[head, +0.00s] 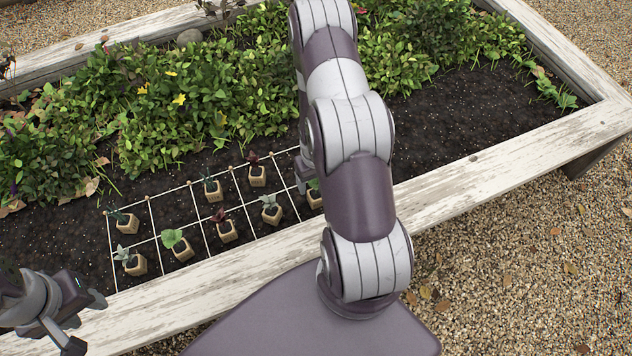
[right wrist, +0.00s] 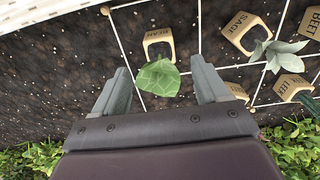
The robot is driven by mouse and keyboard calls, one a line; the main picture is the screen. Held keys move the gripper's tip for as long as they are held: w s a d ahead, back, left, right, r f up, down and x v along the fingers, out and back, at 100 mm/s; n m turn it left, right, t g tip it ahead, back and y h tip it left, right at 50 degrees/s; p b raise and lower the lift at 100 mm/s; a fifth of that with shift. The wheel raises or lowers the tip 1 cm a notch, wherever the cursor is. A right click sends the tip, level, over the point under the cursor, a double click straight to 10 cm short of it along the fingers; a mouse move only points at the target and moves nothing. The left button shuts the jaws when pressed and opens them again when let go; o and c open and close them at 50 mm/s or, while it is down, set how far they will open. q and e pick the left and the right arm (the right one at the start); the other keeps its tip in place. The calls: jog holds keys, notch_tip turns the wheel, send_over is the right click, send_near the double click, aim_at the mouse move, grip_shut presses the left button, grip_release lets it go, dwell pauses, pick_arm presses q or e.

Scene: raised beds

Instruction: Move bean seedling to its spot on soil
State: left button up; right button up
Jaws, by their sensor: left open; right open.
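The bean seedling (head: 315,200) is a small tan pot with a green leaf, at the right end of the front row in the white string grid, partly hidden by my right arm. In the right wrist view its pot (right wrist: 158,38) reads "BEAN" and its broad leaf (right wrist: 158,78) shows between my fingers. My right gripper (right wrist: 163,88) is open and empty, over the far side of the pot; I cannot tell its height. In the head view it is largely hidden behind my arm. My left gripper (head: 84,322) is open and empty at the lower left, over the bed's front board.
Several other potted seedlings stand in the grid, including sage (head: 270,210) beside the bean. Dense foliage (head: 200,95) fills the bed's back. The white board (head: 480,185) edges the front. Bare soil (head: 450,120) lies to the right.

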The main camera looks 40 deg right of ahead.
aim_at(315, 193)
jog(key=w+a+r+n, duration=0.1)
jog(key=a+r, duration=0.2)
jog(key=r, duration=0.4)
jog(key=w+a+r, duration=0.1)
jog(key=a+r, duration=0.2)
jog(key=r, duration=0.4)
pick_arm(q)
jog(key=shift+r+p, duration=0.3)
jog(key=shift+r, duration=0.65)
pick_arm(e)
jog(key=s+a+r+n, duration=0.1)
jog(key=s+a+r, duration=0.2)
jog(key=a+r, duration=0.2)
jog(key=s+a+r+n+t, duration=0.1)
jog(key=s+a+r, duration=0.2)
jog(key=a+r, duration=0.2)
jog(key=shift+s+r+n, duration=0.25)
jog(key=shift+r+n, duration=0.15)
jog(key=shift+r, duration=0.45)
pick_arm(q)
jog(key=shift+r, duration=0.1)
pick_arm(e)
jog(key=shift+a+r, duration=0.1)
pick_arm(q)
notch_tip(315, 193, up, 28)
jog(key=p, duration=2.8)
pick_arm(e)
notch_tip(315, 193, up, 28)
